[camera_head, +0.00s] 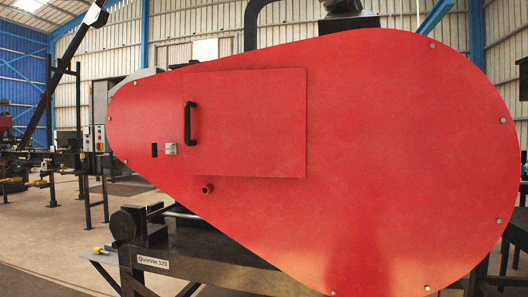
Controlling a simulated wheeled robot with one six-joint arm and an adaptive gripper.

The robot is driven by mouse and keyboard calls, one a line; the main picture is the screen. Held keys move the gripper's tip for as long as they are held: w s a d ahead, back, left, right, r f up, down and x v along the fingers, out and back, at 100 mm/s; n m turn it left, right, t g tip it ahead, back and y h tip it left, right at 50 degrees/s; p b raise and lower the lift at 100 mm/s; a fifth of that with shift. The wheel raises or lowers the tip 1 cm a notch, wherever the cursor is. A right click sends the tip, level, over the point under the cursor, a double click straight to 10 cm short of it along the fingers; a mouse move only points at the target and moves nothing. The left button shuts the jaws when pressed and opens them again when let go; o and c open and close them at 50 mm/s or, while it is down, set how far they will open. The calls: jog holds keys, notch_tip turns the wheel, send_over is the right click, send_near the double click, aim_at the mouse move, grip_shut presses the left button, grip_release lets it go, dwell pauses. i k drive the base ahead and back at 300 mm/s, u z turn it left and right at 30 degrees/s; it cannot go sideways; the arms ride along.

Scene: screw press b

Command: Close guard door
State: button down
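The guard door (248,125) is a red rectangular panel on the large red teardrop-shaped guard (400,150). A black vertical bar handle (190,123) is near the door's left edge. The door lies flush or nearly flush with the guard face; I cannot tell if a small gap is left. A small metal latch piece (170,149) and a dark rectangular slot (154,150) sit on the guard just left of the door. A short red round stub (207,188) sticks out below the door. My gripper is not in view.
A dark machine frame labelled "Quorvin 120" (153,262) stands under the guard. A grey control cabinet (98,115) and other dark machinery stand behind at the left. The concrete floor (50,235) at the lower left looks clear.

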aim_at(249, 123)
jog(key=z, duration=0.45)
jog(key=i, duration=0.65)
jog(key=u, duration=2.85)
